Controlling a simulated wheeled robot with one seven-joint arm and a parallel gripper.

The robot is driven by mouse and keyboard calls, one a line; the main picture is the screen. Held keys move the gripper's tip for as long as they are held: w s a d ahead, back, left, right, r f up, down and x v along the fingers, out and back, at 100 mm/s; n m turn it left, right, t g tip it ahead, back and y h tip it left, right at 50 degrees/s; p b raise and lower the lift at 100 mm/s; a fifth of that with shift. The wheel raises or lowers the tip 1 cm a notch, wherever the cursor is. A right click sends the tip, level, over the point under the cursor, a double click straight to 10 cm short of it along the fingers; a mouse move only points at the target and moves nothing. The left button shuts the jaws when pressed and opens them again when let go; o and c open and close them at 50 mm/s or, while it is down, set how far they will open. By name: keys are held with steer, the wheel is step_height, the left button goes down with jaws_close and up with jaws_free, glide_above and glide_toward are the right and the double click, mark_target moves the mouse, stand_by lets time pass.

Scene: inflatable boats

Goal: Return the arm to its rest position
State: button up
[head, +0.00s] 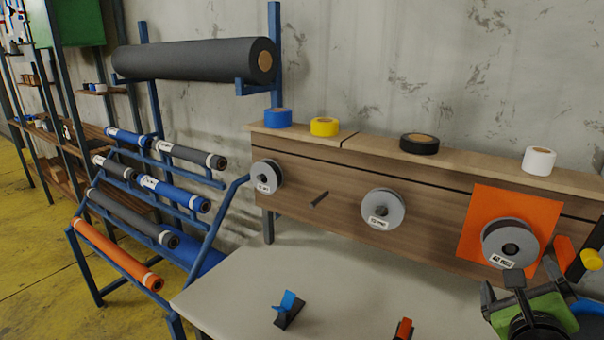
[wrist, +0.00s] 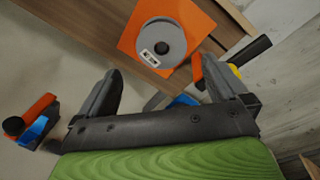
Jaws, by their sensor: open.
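My gripper (head: 516,284) shows at the lower right of the head view, above the right end of the pale table (head: 240,275). In the wrist view its two dark fingers (wrist: 160,88) stand wide apart with nothing held between them. The grey reel (wrist: 162,42) on the orange sheet (wrist: 195,18) is beyond the fingers in the wrist view. My gripper's green body fills the bottom of that view. Most of my arm is outside the head view.
Tape rolls, blue (head: 278,118), yellow (head: 325,127), black (head: 419,144) and white (head: 539,161), stand on the ledge. A blue-and-black tool (head: 288,309) and an orange one (head: 403,329) are on the table. A rack of fabric rolls (head: 125,254) is at left. The table's middle is clear.

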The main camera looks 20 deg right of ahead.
steer(key=w+a+f+n+g+y, duration=0.1)
steer(key=w+a+f+n+y, duration=0.15)
steer(key=a+n, duration=0.45)
steer(key=w+a+f+n+y+p, duration=0.1)
steer(key=a+n+y, duration=0.3)
steer(key=a+n, duration=0.35)
steer(key=w+a+f+n+g+y, duration=0.1)
steer(key=w+a+n+y, duration=0.1)
steer(key=a+n+y, duration=0.4)
steer(key=s+a+f+n+g+h, duration=0.1)
steer(key=s+a+n+g, duration=0.3)
steer(key=s+a+n, duration=0.5)
steer(key=s+f+n, duration=0.1)
steer(key=s+n, duration=0.1)
steer(key=n, duration=0.4)
steer(key=shift+a+f+g+p, duration=0.2)
steer(key=shift+a+g+p, duration=0.1)
steer(key=shift+a, duration=0.1)
